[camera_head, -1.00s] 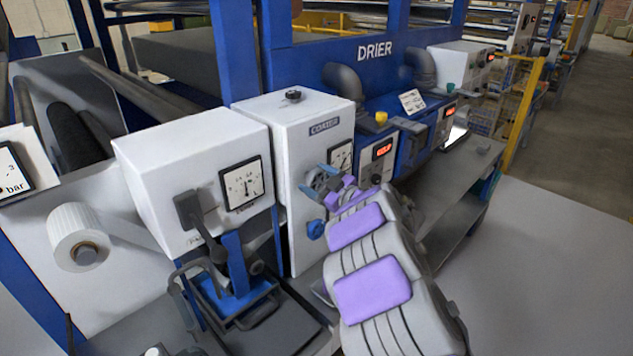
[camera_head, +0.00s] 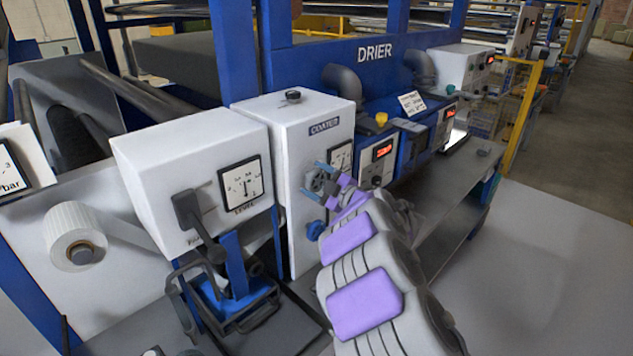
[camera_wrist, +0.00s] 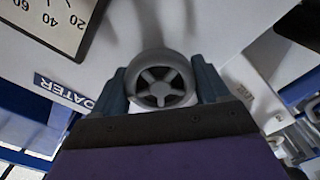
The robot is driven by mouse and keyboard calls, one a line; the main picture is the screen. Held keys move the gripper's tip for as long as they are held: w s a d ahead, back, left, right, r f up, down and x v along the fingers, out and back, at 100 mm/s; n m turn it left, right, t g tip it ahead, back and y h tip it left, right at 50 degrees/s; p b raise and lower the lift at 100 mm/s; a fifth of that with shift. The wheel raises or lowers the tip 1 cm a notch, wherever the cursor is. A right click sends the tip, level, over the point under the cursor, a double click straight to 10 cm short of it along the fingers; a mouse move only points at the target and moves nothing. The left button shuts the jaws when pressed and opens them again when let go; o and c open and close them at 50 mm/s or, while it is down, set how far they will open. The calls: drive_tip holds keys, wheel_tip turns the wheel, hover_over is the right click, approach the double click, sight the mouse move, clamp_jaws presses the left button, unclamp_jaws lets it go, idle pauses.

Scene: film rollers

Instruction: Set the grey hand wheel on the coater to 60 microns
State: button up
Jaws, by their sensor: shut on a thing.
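The white coater cabinet (camera_head: 300,135) stands at the middle of the head view, with a "COATER" plate on its front. The grey hand wheel (camera_wrist: 160,86), round and spoked, sits between the two blue fingers of my gripper (camera_wrist: 163,90) in the wrist view. My gripper (camera_head: 321,180) is shut on the wheel at the cabinet's front in the head view. A dial gauge (camera_head: 340,158) is beside the wheel, partly hidden by my gripper. In the wrist view part of the dial (camera_wrist: 58,20) shows upside down with 20, 40 and 60; its needle cannot be read.
A blue knob (camera_head: 315,230) is just below my gripper. A white box with a level gauge (camera_head: 242,184) and a black lever (camera_head: 190,212) stands to the left. The drier panel (camera_head: 383,150) with red displays is to the right. Open floor (camera_head: 560,260) lies at the right.

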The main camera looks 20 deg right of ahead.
drive_tip(key=shift+f, duration=0.2)
drive_tip(key=o, duration=1)
drive_tip(key=shift+r, duration=0.1)
drive_tip(key=shift+p+v, duration=1.2)
drive_tip(key=shift+v, duration=7.5)
